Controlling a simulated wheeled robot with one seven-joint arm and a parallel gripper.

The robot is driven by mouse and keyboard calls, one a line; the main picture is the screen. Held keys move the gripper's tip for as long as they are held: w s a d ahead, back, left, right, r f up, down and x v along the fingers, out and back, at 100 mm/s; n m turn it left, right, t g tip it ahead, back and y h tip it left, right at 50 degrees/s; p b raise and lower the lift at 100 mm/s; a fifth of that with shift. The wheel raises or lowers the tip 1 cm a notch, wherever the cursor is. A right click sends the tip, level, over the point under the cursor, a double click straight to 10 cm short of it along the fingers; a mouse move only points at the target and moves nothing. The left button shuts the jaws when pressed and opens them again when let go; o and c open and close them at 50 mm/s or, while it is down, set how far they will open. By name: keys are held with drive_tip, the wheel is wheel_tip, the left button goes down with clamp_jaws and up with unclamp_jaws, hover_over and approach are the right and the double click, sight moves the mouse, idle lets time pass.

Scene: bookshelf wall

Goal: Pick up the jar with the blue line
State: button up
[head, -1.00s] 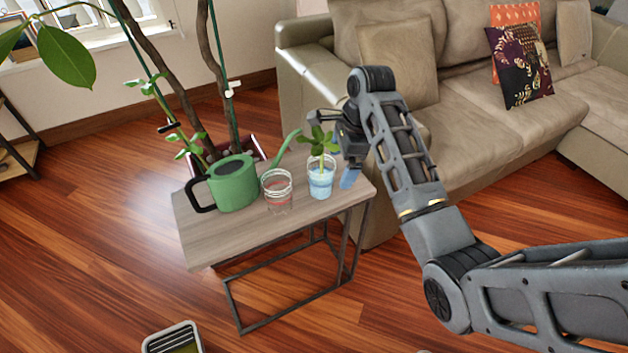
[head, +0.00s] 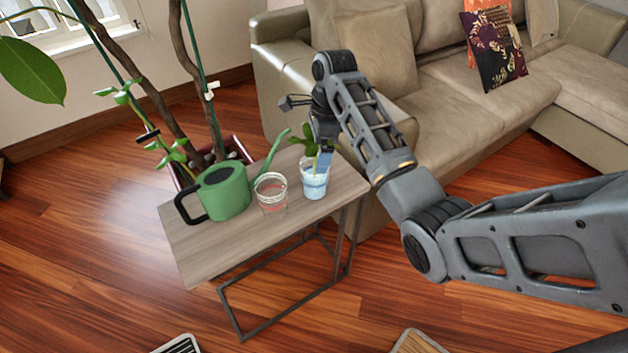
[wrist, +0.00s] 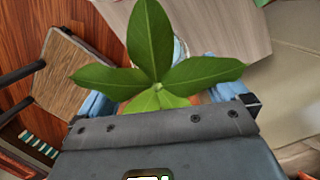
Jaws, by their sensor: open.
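The clear jar with a blue band and pale blue contents (head: 314,185) stands upright at the right end of the small table (head: 230,243). A green cutting (head: 306,143) grows out of it. A second clear jar (head: 271,194), with reddish lines, stands just left of it. My gripper (head: 324,158) is above and behind the blue jar's rim, one blue finger showing there. In the wrist view my gripper (wrist: 162,98) is open, blue fingers on either side of the cutting's leaves (wrist: 155,70). The leaves hide most of the jar, and contact cannot be told.
A green watering can (head: 225,190) stands left of the jars, its spout reaching toward them. A large potted plant with tall stems (head: 190,130) stands behind the table. A sofa (head: 440,90) is behind my arm. The table's front left is clear.

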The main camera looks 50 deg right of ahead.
sight(316, 158)
drive_tip(key=shift+w+a+f, duration=0.1)
drive_tip(key=shift+f, duration=0.7)
drive_tip(key=shift+w+a+f, duration=0.1)
drive_tip(key=shift+f, duration=0.65)
drive_tip(key=c, duration=1.8)
drive_tip(key=shift+r, duration=0.1)
drive_tip(key=shift+c, duration=0.2)
